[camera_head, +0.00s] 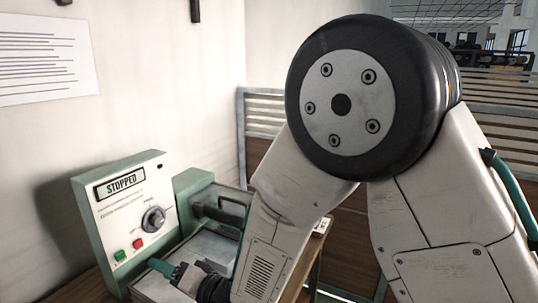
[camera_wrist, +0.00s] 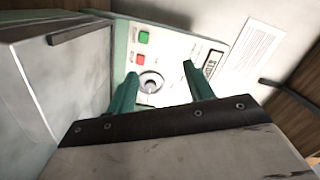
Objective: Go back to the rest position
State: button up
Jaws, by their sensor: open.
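My gripper (camera_wrist: 156,78) is open, with its two green fingers apart and nothing between them in the wrist view. Beyond the fingers is a pale control panel (camera_wrist: 174,62) with a dark round knob (camera_wrist: 151,82), a green button (camera_wrist: 143,37) and a red button (camera_wrist: 140,58). In the head view the gripper (camera_head: 160,267) is low, in front of the panel (camera_head: 128,212), and only part of it shows. The panel's display (camera_head: 121,185) reads STOPPED. I cannot tell whether the fingers touch the panel.
A green-and-grey tray unit (camera_head: 196,181) stands right of the panel on a wooden table. A printed sheet (camera_head: 45,60) hangs on the white wall behind. A slatted partition (camera_head: 262,103) stands behind my arm. My arm hides much of the right side.

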jog(key=shift+s+r, duration=0.1)
jog(key=shift+s, duration=0.25)
jog(key=w+d+r+t+h, duration=0.1)
jog(key=w+d+r+h, duration=0.25)
jog(key=d, duration=0.35)
jog(key=w+d+r+t+h, duration=0.2)
jog(key=w+d+h, duration=0.25)
jog(key=d, duration=0.35)
jog(key=d+r+m+g+h, duration=0.1)
jog(key=d+r+h, duration=0.1)
jog(key=d, duration=0.5)
jog(key=d+r+h, duration=0.2)
jog(key=d, duration=0.6)
jog(key=s+d+r+g+h, duration=0.2)
jog(key=s+d+g+h, duration=0.15)
jog(key=s+d, duration=0.75)
jog(key=s+d+g, duration=0.2)
jog(key=s+d, duration=0.2)
jog(key=s, duration=0.4)
jog(key=s+d+r+g, duration=0.1)
jog(key=s+d, duration=0.3)
jog(key=s, duration=0.5)
jog(key=shift+r+g+h, duration=0.2)
jog(key=shift+g+h, duration=0.25)
jog(key=shift+g, duration=0.4)
jog(key=shift+w+a, duration=0.1)
